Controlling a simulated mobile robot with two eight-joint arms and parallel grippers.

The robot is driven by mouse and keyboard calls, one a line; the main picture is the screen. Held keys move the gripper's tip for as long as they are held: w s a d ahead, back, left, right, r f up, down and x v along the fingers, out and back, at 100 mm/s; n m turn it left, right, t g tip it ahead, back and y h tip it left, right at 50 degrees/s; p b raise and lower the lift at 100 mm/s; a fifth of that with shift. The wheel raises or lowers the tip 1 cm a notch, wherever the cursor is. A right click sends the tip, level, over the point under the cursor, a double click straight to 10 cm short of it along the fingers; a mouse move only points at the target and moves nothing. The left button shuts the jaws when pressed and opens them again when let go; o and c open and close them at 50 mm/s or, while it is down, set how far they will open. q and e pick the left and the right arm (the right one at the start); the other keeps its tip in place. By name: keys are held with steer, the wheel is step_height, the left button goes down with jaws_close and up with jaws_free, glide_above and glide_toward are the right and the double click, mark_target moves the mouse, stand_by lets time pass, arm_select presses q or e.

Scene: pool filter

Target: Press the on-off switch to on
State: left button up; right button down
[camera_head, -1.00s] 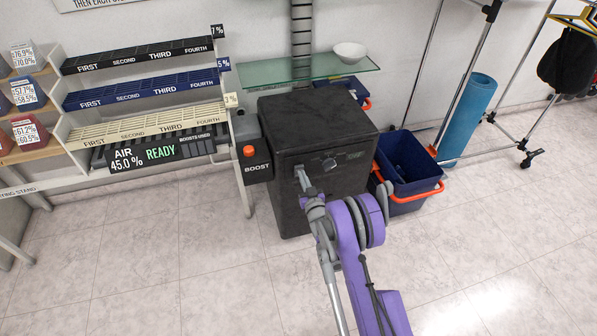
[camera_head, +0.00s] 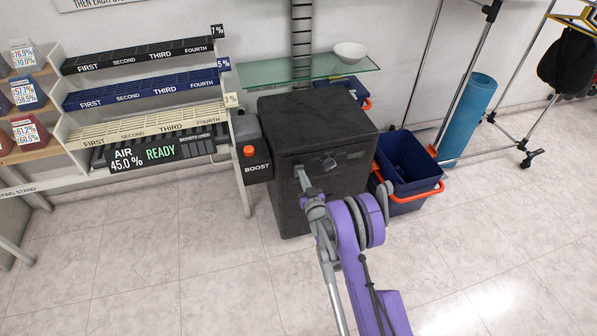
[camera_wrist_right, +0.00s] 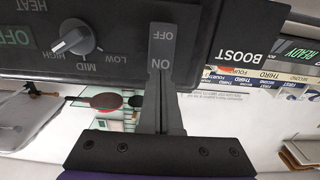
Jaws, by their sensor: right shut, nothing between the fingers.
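The on-off switch (camera_wrist_right: 170,42) is a dark rocker with OFF and ON lettering, set in the dark control panel of the black heater box (camera_head: 300,120). My right gripper (camera_wrist_right: 162,90) is shut and empty, its fingertips at the ON end of the switch; I cannot tell whether they touch it. In the head view the right gripper (camera_head: 301,174) is at the left of the box's front and hides the switch. The green display (camera_wrist_right: 14,37) beside the knob (camera_wrist_right: 75,41) reads OFF. My left gripper is not in view.
A BOOST box with an orange button (camera_head: 248,151) stands just left of the heater. A blue bin (camera_head: 408,170) with an orange handle stands to its right. A glass shelf (camera_head: 290,70) with a white bowl is behind. The tiled floor in front is clear.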

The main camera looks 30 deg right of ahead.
steer(key=shift+x, duration=1.15)
steer(key=shift+s+a, duration=0.1)
steer(key=b+v, duration=0.2)
steer(key=v, duration=0.5)
stand_by(0.5)
stand_by(0.4)
